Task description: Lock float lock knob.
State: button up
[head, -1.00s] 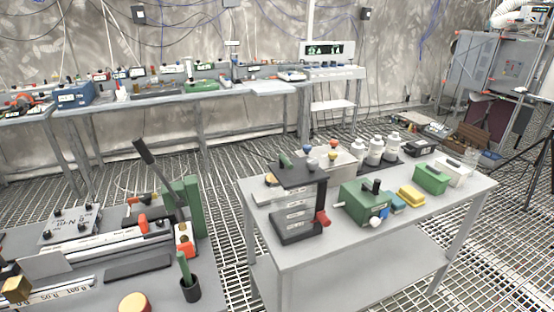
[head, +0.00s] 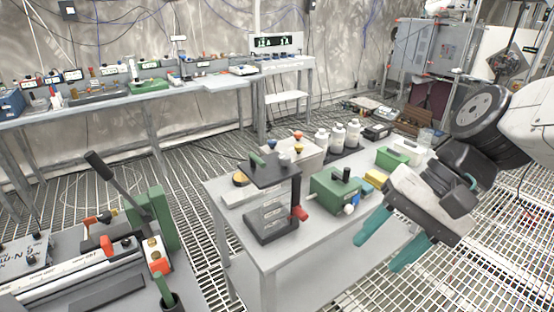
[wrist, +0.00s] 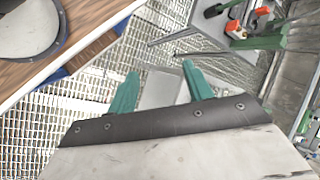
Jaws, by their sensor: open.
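My gripper (head: 378,252) is open and empty, in front of the right part of the grey table (head: 232,215) in the head view. Its two teal fingers also show apart in the wrist view (wrist: 160,70). I cannot tell for sure which part is the float lock knob. A black stand (head: 272,222) with a red knob (head: 299,213) stands at the table's front left. Right of it is a green box (head: 328,194) with a black top knob and blue and white side knobs. The gripper appears apart from both.
A bench with a lever (head: 100,165) and green and orange parts stands at lower left. Behind the stand are white bottles (head: 337,137) and a box with coloured knobs. A long instrument bench (head: 110,98) lines the back wall. Grated floor lies between them.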

jog(key=w+a+m+y, duration=0.4)
jog(key=w+a+y, duration=0.1)
jog(key=w+a, duration=0.15)
jog(key=m+t+y, duration=0.4)
jog(key=m+t, duration=0.7)
jog(key=m, duration=0.5)
send_near(290, 161)
jog(key=x, duration=0.4)
jog(key=shift+w+a+m, duration=0.2)
jog(key=shift+w+m, duration=0.1)
jog(key=x, duration=0.7)
jog(key=shift+a+f, duration=0.1)
jog(key=c, duration=1)
